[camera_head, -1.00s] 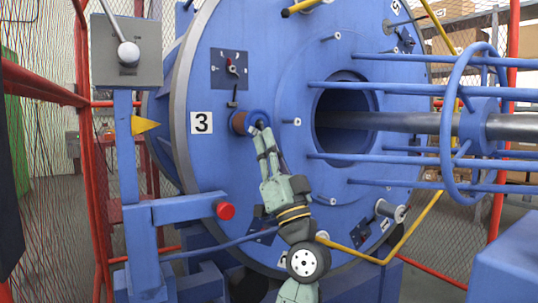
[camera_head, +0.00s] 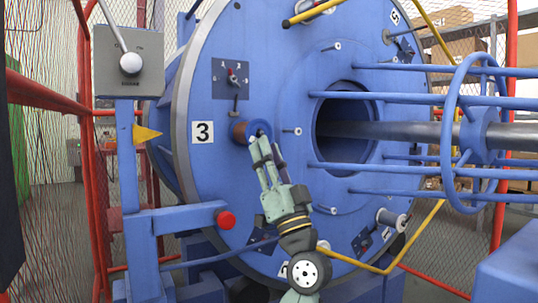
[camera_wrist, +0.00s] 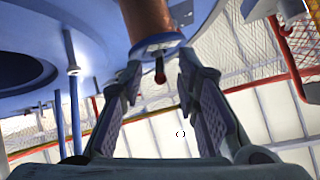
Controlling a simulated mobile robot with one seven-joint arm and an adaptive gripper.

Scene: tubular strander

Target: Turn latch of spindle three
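The label 3 (camera_head: 203,132) is on the big blue disc, left of a brown spool with a blue end (camera_head: 259,131), which I take as spindle three. In the wrist view the brown spool (camera_wrist: 146,18) ends in a blue-grey collar. A small dark latch with a red tip (camera_wrist: 159,72) sticks out from this collar. My gripper (camera_head: 268,151) is just below the spool's end in the head view. In the wrist view my gripper (camera_wrist: 160,76) is open, with one finger on each side of the latch. Both fingers look apart from it.
Blue rods and a hoop (camera_head: 447,130) surround the central shaft on the right. A post with a red button (camera_head: 225,219) and a control box (camera_head: 128,62) stand on the left.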

